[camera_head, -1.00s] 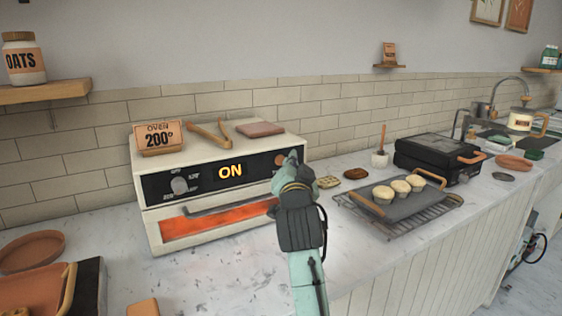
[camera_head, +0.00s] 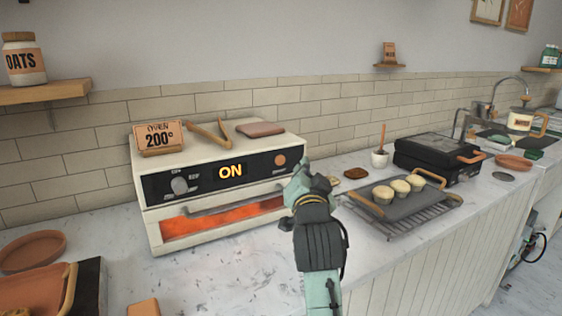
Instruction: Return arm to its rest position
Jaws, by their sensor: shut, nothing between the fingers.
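My gripper (camera_head: 299,165) is at the end of my teal and black arm, in the middle of the head view. It is shut and holds nothing. It is in front of the right end of the white oven (camera_head: 150,228), just below and right of the round orange button (camera_head: 280,160). I cannot tell the exact gap to the oven. The oven display (camera_head: 230,170) reads ON, and the window glows orange. My arm hides part of the counter and the left edge of the wire rack.
A tray (camera_head: 407,208) with muffins (camera_head: 400,187) sits on a wire rack (camera_head: 432,213) right of my arm. A black grill (camera_head: 432,150) stands behind it. A sign (camera_head: 159,138) and tongs (camera_head: 208,133) are on the oven. Bare counter (camera_head: 240,262) lies left of my arm.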

